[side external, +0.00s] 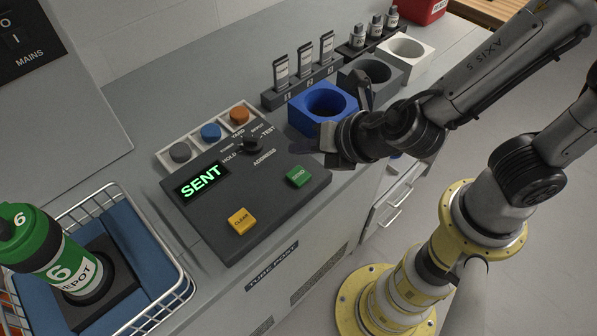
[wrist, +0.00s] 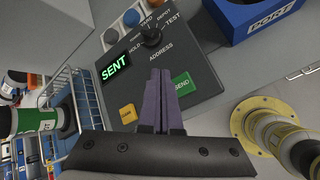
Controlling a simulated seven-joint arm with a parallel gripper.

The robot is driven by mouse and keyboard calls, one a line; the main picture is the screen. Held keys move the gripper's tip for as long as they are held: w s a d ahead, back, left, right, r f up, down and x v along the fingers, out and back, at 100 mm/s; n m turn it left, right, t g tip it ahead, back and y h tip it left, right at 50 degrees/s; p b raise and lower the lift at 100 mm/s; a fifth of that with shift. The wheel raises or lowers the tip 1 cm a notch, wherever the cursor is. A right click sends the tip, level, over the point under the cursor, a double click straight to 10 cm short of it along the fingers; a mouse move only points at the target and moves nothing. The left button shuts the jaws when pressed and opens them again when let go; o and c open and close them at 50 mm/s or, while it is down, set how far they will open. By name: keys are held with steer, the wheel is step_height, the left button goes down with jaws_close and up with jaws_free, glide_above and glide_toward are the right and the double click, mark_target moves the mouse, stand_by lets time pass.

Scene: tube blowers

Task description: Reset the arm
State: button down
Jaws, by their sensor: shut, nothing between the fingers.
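My gripper (side external: 322,143) is at the right edge of the dark control panel (side external: 217,229), above the area between the selector knob and the SEND button. In the wrist view my gripper (wrist: 161,72) has its two fingers together, empty, over the panel. The panel display (side external: 201,182) reads SENT in green. The black selector knob (side external: 250,145) is labelled ADDRESS; I cannot tell its exact setting. The green SEND button (side external: 299,176) and the yellow CLEAR button (side external: 241,221) sit below it. Whether my fingers touch the panel is unclear.
A blue ring-shaped port (side external: 323,100) stands behind my gripper, with grey (side external: 368,77) and white ports beyond. Grey, blue and orange buttons (side external: 239,115) line the panel's back. A wire basket (side external: 179,266) with a green-capped DEPOT canister (side external: 60,262) stands at front left.

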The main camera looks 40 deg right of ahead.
steer(key=shift+d, duration=0.1)
steer(key=w+d+r+m+h, duration=0.1)
steer(key=d+r+m+h, duration=0.1)
steer(key=d+r+m, duration=0.35)
steer(key=d+r+m+h, duration=0.1)
steer(key=d+r+m, duration=0.15)
steer(key=d, duration=0.55)
steer(key=w+d+r+m+h, duration=0.1)
steer(key=d+r+m+h, duration=0.15)
steer(key=d+m, duration=0.35)
steer(key=s+d+r+m+g, duration=0.2)
steer(key=s+d+m, duration=0.5)
steer(key=s+m, duration=0.15)
steer(key=s+a+f+m+g+y, duration=0.1)
steer(key=s+a+f+m+y, duration=0.1)
steer(key=s+a+m+y, duration=0.2)
steer(key=s+a+m, duration=0.1)
steer(key=s+a, duration=0.1)
steer(key=shift+s+a+m+g, duration=0.25)
steer(key=shift+s+m+g, duration=0.05)
steer(key=shift+s+m, duration=0.1)
steer(key=shift+y, duration=0.25)
